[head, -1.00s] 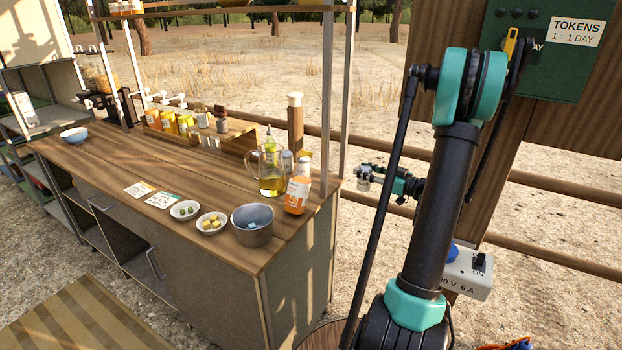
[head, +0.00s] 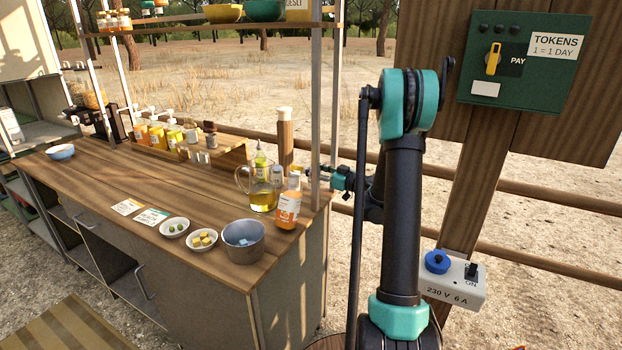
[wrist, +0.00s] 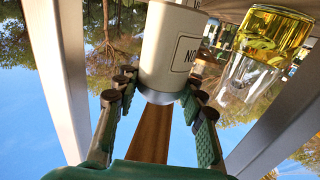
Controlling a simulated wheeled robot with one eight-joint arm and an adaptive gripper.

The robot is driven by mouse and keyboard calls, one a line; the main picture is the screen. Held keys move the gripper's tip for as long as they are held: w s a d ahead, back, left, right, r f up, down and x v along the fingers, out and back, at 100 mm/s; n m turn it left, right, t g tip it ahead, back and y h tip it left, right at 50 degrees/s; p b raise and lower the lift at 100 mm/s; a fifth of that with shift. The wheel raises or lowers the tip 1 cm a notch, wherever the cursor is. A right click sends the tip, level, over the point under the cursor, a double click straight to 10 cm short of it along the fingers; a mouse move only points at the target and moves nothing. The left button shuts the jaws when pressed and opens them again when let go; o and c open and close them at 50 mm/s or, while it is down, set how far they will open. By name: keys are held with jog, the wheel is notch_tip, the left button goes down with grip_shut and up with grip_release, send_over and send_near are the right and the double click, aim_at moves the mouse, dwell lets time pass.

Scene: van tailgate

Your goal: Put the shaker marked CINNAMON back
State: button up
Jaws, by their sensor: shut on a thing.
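In the wrist view, which is upside down, my gripper (wrist: 160,90) is shut on a pale cream shaker (wrist: 172,45) with a grey metal end. Only part of its label shows, with letters like "NO", so I cannot read the whole name. In the head view my gripper (head: 318,173) is at the right end of the counter, level with the bottles and partly behind the metal post; the shaker there cannot be made out clearly. A wooden riser (head: 236,153) stands along the counter's back edge, with small shakers (head: 204,158) in front of it.
Near my gripper stand a glass oil jug (head: 263,197), an orange bottle (head: 288,208), a tall wooden mill (head: 285,140) and a metal post (head: 316,100). A grey pot (head: 243,252) and small bowls sit in front. The counter's middle (head: 150,185) is clear.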

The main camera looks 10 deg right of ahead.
jog(key=shift+w+a+f, duration=0.15)
jog(key=shift+f, duration=0.45)
jog(key=shift+w+a+f, duration=0.1)
jog(key=shift+a+f, duration=0.05)
jog(key=shift+f, duration=0.4)
jog(key=shift+w+a+f, duration=0.15)
jog(key=shift+f, duration=0.45)
jog(key=o, duration=1.2)
jog(key=shift+f, duration=0.1)
jog(key=shift+s+d, duration=0.15)
jog(key=shift+d, duration=0.05)
jog(key=v, duration=1.1)
jog(key=shift+s+d, duration=0.15)
jog(key=shift+s, duration=0.05)
